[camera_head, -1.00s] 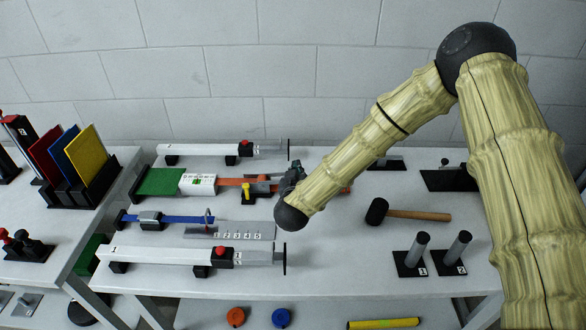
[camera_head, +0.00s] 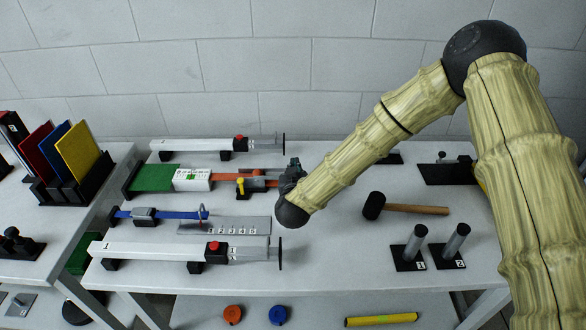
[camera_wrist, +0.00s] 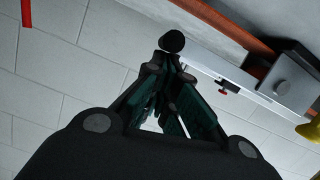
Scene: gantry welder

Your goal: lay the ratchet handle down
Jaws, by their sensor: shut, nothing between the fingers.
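My gripper (camera_head: 292,165) is over the right end of the orange rail on the bench, partly hidden by my forearm in the head view. In the wrist view its dark fingers (camera_wrist: 172,45) come together at the tips, shut and empty. I cannot tell for sure which part is the ratchet handle. A small yellow lever (camera_head: 241,186) stands on the orange rail (camera_head: 222,174), left of my gripper and apart from it. A yellow piece (camera_wrist: 310,131) also shows at the right edge of the wrist view.
A blue slide (camera_head: 175,217) lies between. A mallet (camera_head: 415,209) and two posts (camera_head: 415,240) (camera_head: 456,239) stand or lie to the right. The bench's front middle is clear.

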